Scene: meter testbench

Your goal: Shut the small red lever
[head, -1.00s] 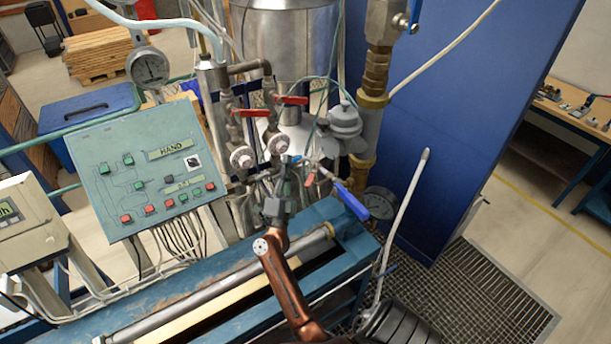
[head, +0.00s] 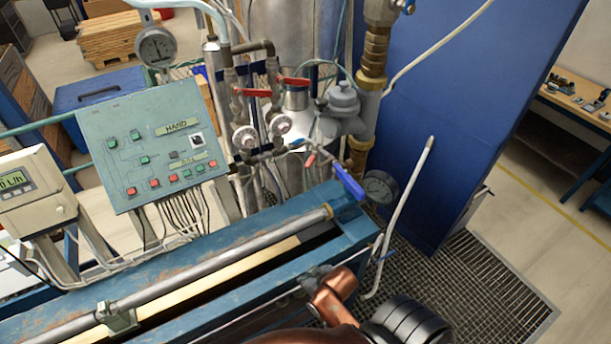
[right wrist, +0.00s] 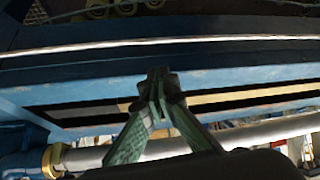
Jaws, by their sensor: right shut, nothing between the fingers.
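The small red lever (head: 310,160) shows in the head view on the thin pipework, just left of the long blue lever (head: 348,182). It looks short and tilted; its exact angle is too small to tell. My right gripper (head: 313,273) is low in front of the blue bench frame, well below the lever and apart from it. In the right wrist view its fingers (right wrist: 157,88) meet at the tips with nothing between them, over the bench. The lever cannot be made out in the right wrist view. My left gripper is not in view.
Two larger red levers (head: 255,92) (head: 295,81) sit on the pipes above. A white hose (head: 405,205) rises at right.

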